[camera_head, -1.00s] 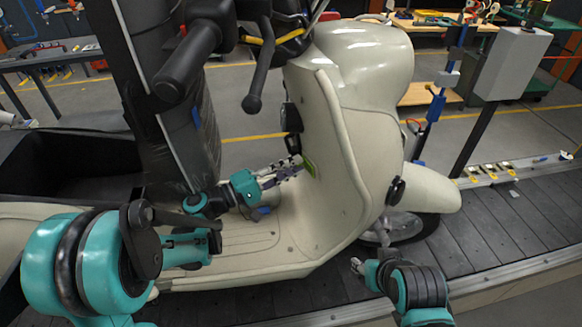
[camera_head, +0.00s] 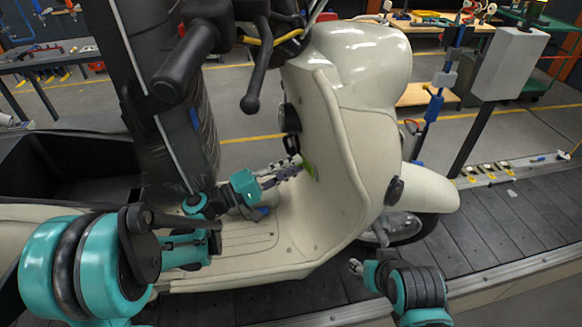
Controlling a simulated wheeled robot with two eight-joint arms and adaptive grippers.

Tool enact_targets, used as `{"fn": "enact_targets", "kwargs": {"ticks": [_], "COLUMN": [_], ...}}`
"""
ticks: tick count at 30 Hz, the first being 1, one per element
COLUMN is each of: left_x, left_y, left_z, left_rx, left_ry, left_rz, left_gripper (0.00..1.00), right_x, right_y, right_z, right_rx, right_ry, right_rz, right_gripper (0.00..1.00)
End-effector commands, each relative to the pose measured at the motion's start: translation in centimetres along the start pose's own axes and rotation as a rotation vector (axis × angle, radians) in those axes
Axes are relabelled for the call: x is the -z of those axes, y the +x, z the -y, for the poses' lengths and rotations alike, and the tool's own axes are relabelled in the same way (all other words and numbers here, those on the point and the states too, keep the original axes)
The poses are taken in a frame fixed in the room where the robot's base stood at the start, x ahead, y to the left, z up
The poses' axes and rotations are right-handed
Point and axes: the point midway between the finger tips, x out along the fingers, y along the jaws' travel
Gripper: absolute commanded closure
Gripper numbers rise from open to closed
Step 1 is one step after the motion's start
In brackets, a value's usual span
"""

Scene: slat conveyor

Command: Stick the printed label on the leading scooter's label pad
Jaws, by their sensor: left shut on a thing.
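The cream scooter (camera_head: 355,130) stands on the conveyor, its front wheel to the right. A small green patch (camera_head: 311,171), apparently the label pad, shows on the inner face of its leg shield. My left gripper (camera_head: 292,170) reaches over the footboard, its fingertips right at the green patch. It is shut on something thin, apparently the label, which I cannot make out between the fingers. Whether it touches the shield I cannot tell. My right gripper (camera_head: 356,267) is low beside the front wheel, apart from the scooter; its finger opening is too small to read.
The dark slat conveyor (camera_head: 490,232) runs under the scooter, with a metal edge rail in front. The handlebar and black grips (camera_head: 185,65) hang above my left arm. A grey box on a post (camera_head: 510,62) and a blue stand (camera_head: 432,110) are behind at right.

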Motion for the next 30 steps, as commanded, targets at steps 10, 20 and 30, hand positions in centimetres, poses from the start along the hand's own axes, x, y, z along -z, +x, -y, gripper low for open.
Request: {"fn": "enact_targets", "kwargs": {"ticks": [10, 20, 30], "left_x": [-0.04, -0.03, -0.02], "left_y": [0.05, 0.04, 0.02], "left_z": [-0.02, -0.01, -0.01], "left_rx": [0.0, 0.0, 0.0], "left_ry": [0.0, 0.0, 0.0], "left_rz": [0.001, 0.001, 0.001], "left_gripper": [0.89, 0.58, 0.41], "right_x": [0.01, 0.01, 0.01], "right_y": [-0.01, -0.01, -0.01], "right_z": [0.0, 0.0, 0.0], "right_rx": [0.0, 0.0, 0.0], "right_ry": [0.0, 0.0, 0.0], "right_rz": [0.0, 0.0, 0.0], "right_gripper": [0.54, 0.54, 0.54]}}
